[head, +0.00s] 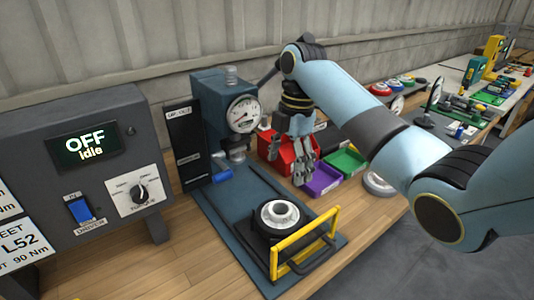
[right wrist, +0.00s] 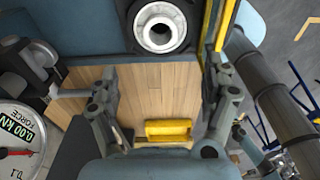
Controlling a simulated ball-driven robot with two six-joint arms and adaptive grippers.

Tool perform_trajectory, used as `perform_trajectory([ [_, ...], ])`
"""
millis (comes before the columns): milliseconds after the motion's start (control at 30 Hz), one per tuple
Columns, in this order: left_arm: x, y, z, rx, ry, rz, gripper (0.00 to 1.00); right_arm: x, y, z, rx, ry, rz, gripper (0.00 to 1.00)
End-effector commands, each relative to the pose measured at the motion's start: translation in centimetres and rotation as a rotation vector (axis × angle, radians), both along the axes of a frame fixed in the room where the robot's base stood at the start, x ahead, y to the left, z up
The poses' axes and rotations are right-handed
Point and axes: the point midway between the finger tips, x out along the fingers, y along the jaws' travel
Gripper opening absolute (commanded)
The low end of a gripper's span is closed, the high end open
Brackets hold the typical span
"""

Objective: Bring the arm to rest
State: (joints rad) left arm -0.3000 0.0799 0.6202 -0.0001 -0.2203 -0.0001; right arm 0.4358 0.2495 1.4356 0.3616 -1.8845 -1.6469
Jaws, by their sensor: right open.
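My right arm comes in from the right in the head view. Its right gripper (head: 302,172) hangs pointing down over the bench, in front of the red bin (head: 275,150). The left gripper is not in view.
A silver ring part (head: 280,214) sits on a blue base plate (head: 222,205) beside a yellow guard frame (head: 300,252). A press with a gauge (head: 243,113) stands behind. A control box (head: 80,160) reads OFF idle. Purple (head: 322,182) and green (head: 345,162) bins stand near the gripper.

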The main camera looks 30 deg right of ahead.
Motion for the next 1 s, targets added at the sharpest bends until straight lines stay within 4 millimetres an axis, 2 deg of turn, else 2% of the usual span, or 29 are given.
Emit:
perform_trajectory([
  [233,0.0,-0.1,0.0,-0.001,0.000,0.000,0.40,-0.3,0.1,-0.3,-0.003,0.000,-0.014,0.82],
  [333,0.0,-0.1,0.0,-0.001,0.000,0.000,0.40,-1.9,0.5,-1.5,-0.021,-0.003,-0.097,0.82],
  [433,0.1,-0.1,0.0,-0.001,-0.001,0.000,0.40,-5.5,1.5,-3.5,-0.051,-0.022,-0.292,0.82],
  [500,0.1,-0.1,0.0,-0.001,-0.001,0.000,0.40,-8.9,2.3,-4.6,-0.067,-0.051,-0.481,0.82],
  [567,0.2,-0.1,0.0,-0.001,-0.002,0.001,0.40,-11.7,2.9,-5.0,-0.069,-0.078,-0.641,0.82],
  [700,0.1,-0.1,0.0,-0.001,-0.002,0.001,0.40,-16.4,3.8,-4.7,-0.047,-0.129,-0.927,0.82],
  [1000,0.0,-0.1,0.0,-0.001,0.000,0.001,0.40,-23.0,4.6,-2.1,0.027,-0.193,-1.332,0.82],
])
